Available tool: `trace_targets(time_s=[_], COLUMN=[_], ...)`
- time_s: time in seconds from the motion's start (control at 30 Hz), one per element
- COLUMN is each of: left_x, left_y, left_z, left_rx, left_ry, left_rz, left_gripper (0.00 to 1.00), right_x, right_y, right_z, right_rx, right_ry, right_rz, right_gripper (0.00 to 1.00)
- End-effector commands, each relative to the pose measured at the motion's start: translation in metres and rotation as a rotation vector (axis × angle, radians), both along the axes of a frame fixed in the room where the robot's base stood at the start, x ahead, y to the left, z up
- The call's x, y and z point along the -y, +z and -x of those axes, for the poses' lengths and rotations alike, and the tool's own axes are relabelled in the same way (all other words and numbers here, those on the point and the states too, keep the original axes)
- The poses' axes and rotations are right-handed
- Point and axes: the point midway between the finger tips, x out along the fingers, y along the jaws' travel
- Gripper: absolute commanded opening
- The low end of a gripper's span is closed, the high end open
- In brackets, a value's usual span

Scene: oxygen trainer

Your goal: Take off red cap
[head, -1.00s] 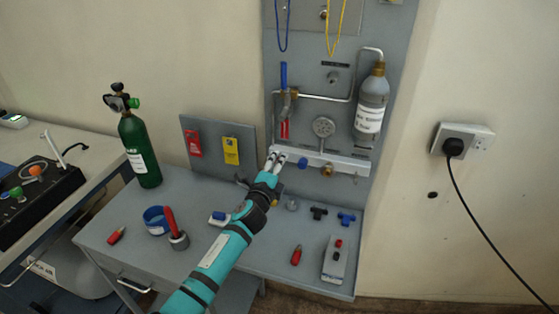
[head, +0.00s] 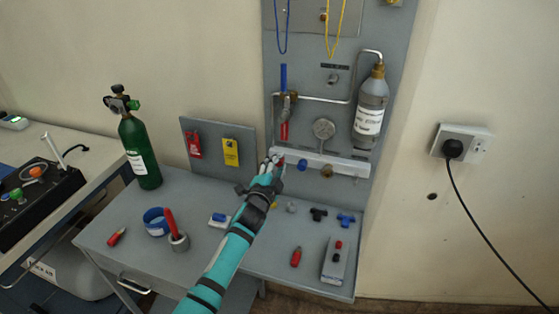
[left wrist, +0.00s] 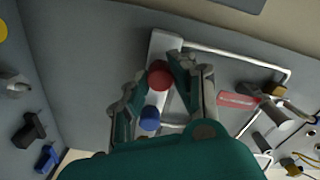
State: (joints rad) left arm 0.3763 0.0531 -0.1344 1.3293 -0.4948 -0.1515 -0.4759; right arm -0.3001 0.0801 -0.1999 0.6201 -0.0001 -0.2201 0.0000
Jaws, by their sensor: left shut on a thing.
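The white bar (head: 345,166) runs across the lower part of the grey wall panel. A red cap (left wrist: 159,75) shows at one end of this bar in the left wrist view. My left gripper (head: 274,161) is at the bar's left end in the head view, its fingers on either side of this cap and shut on it. The fingers also show in the left wrist view (left wrist: 157,88). I cannot tell whether the cap is seated on the bar or apart from it. A blue cap (head: 302,166) sits just right of it on the bar. My right gripper is not in view.
A second red piece (head: 315,171) and a brass fitting (head: 327,171) are farther right on the bar. A gauge (head: 324,130) and a grey bottle (head: 371,105) are above. Loose black (head: 319,214) and blue (head: 346,219) fittings lie on the grey table below.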

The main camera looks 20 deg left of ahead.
Motion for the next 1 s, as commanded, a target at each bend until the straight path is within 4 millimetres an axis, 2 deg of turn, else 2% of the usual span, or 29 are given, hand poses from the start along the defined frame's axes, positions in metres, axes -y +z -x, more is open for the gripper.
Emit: trace_targets(time_s=[0.2,0.4,0.63,0.77,0.9,0.93,1.0], left_x=[-0.0005,-0.0008,-0.0009,-0.0007,-0.0010,-0.0011,-0.0010], left_y=[0.0012,0.0015,0.0006,0.0013,0.0003,0.0003,0.0003], left_z=[-0.0002,0.0001,0.0001,0.0002,0.0002,0.0002,0.0002], left_rx=[0.001,-0.008,-0.008,-0.013,-0.012,-0.012,-0.012], left_ry=[0.001,0.002,0.001,0.001,0.001,0.001,0.001], left_rz=[0.015,0.286,0.298,0.396,0.396,0.396,0.395], left_gripper=[0.00,0.00,0.00,0.00,0.00,0.26,0.35], right_x=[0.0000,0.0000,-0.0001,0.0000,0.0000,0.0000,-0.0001], right_y=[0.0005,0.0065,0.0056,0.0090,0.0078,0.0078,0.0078], right_z=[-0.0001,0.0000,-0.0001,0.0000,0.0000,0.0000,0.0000], right_rx=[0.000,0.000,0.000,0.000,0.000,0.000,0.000], right_ry=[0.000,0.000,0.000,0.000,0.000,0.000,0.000], right_rz=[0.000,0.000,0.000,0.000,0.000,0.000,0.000], right_gripper=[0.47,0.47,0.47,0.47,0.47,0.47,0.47])
